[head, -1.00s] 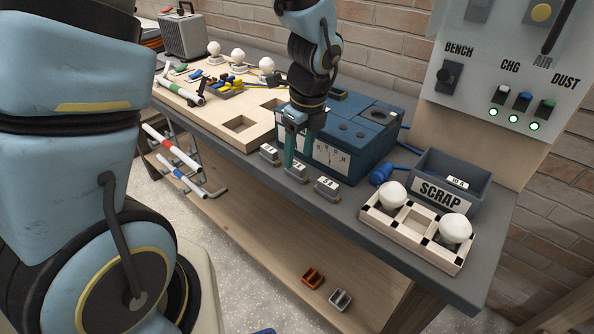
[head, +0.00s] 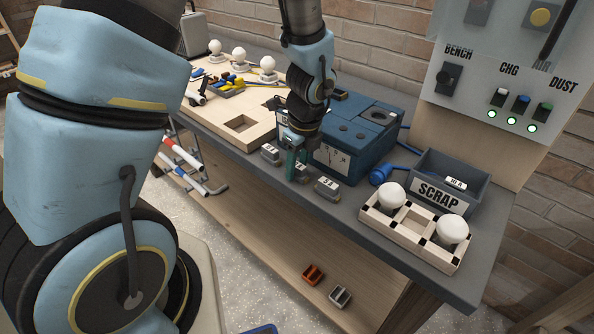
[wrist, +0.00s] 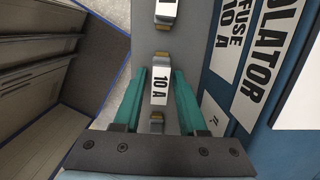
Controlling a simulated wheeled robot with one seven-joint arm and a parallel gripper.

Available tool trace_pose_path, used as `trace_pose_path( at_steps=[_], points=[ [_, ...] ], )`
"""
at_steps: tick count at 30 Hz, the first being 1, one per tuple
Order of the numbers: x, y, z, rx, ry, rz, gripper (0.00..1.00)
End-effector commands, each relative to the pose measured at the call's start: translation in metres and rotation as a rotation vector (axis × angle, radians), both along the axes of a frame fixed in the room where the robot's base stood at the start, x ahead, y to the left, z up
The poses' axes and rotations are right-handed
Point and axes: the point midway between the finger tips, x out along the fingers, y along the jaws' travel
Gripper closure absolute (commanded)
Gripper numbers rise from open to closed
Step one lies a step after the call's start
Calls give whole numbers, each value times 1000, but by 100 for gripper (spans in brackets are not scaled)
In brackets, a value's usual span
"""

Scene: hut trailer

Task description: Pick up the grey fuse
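Three small grey blocks with white labels stand in a row along the bench's front edge in the head view: a left one (head: 270,154), a middle one (head: 301,172) and a right one (head: 327,188). In the wrist view, the grey fuse marked 10 A (wrist: 159,86) has brass-coloured ends and lies between my teal fingers. My gripper (head: 292,168) is over the middle block in the head view and hides part of it. In the wrist view my gripper (wrist: 160,90) is open, one finger on each side of the fuse, with narrow gaps visible.
A blue isolator box (head: 352,145) stands close behind the blocks. To the right are a grey scrap bin (head: 482,186) holding a labelled piece, and a pale tray (head: 445,256) with white knobs. An orange clip (head: 313,274) and a grey clip (head: 340,296) lie on the lower shelf.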

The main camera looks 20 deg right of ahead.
Motion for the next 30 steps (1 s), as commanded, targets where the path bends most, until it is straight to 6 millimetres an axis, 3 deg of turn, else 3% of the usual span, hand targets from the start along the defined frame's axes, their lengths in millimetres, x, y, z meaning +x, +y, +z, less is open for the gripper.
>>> trace_pose_path(
  at_steps=[2, 10, 20, 30],
  points=[
    [0, 0, 0, 0, 0, 0, 69],
    [0, 0, 0, 0, 0, 0, 99],
    [0, -1, 6, -2, 0, 1, 100],
    [1, -1, 63, -5, -4, 2, 100]
  ],
)
